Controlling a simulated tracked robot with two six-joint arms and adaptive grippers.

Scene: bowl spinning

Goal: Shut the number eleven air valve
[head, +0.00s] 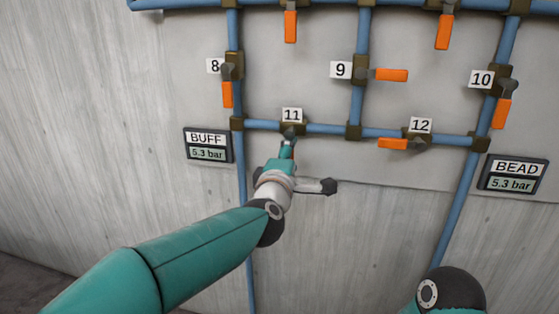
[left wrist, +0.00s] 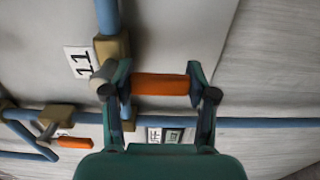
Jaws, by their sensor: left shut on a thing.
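The number eleven valve (head: 291,128) sits on a horizontal blue pipe (head: 262,125) under its white "11" label (head: 292,115). My left gripper (head: 288,147) is at this valve, just below the pipe, and hides most of its handle in the head view. In the left wrist view, the orange handle (left wrist: 160,84) lies between the fingers of my left gripper (left wrist: 158,85), which is shut on it. The "11" label (left wrist: 80,62) is beside it. The handle runs across the pipe (left wrist: 107,15), downward as the head view has it. My right gripper is out of view.
Valve 8's handle (head: 227,94) hangs down at the upper left. Valve 9's handle (head: 392,75) points right, and valve 12's handle (head: 393,143) points left. Gauges BUFF (head: 208,146) and BEAD (head: 514,175) both read 5.3 bar.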

